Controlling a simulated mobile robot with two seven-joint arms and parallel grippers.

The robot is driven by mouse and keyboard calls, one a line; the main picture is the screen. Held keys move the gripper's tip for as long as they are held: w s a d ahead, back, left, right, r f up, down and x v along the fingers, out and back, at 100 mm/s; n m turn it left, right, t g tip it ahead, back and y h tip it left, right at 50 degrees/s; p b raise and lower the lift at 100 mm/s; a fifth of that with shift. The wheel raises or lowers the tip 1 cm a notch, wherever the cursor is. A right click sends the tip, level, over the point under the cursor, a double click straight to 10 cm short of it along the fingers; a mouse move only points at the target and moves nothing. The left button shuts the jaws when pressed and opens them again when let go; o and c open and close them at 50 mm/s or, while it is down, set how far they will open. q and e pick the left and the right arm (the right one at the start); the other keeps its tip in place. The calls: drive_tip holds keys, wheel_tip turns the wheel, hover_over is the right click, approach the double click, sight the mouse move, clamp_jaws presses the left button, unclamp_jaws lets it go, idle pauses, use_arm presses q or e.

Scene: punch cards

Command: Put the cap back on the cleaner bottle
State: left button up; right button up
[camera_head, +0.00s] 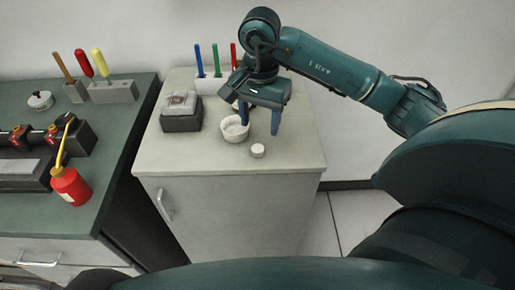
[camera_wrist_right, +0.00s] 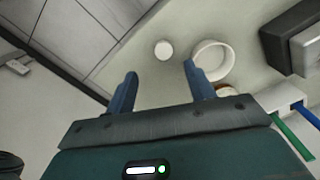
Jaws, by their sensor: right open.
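A small white round cap (camera_head: 257,150) lies on the pale cabinet top near its front edge; it also shows in the wrist view (camera_wrist_right: 164,49). A brownish thing, possibly the cleaner bottle (camera_wrist_right: 226,88), is mostly hidden behind my right gripper in the wrist view. In the head view only a bit of it shows beside the gripper. My right gripper (camera_head: 262,131) points down over the cabinet top, behind the cap and right of a white bowl (camera_head: 235,129). Its blue fingers (camera_wrist_right: 160,82) are apart with nothing between them. My left gripper is not in view.
A grey box (camera_head: 181,121) and a rack with blue, green and red sticks (camera_head: 212,84) stand at the left and back. A green bench (camera_head: 110,150) at left holds a red bottle with a yellow spout (camera_head: 70,186). The cabinet top's right side is clear.

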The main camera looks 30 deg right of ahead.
sight(258, 148)
drive_tip(key=shift+f, duration=1.45)
drive_tip(key=shift+w+a+f+p, duration=0.15)
drive_tip(key=shift+f+p, duration=0.25)
drive_tip(key=shift+f, duration=0.9)
drive_tip(key=shift+w+d+f+p, duration=0.1)
drive_tip(key=shift+f+p, duration=0.3)
drive_tip(key=shift+f, duration=0.9)
drive_tip(key=shift+c, duration=0.4)
drive_tip(key=c, duration=1)
drive_tip(key=shift+o, duration=0.2)
wheel_tip(258, 148, up, 10)
drive_tip(key=b, duration=0.1)
drive_tip(key=shift+a, duration=0.1)
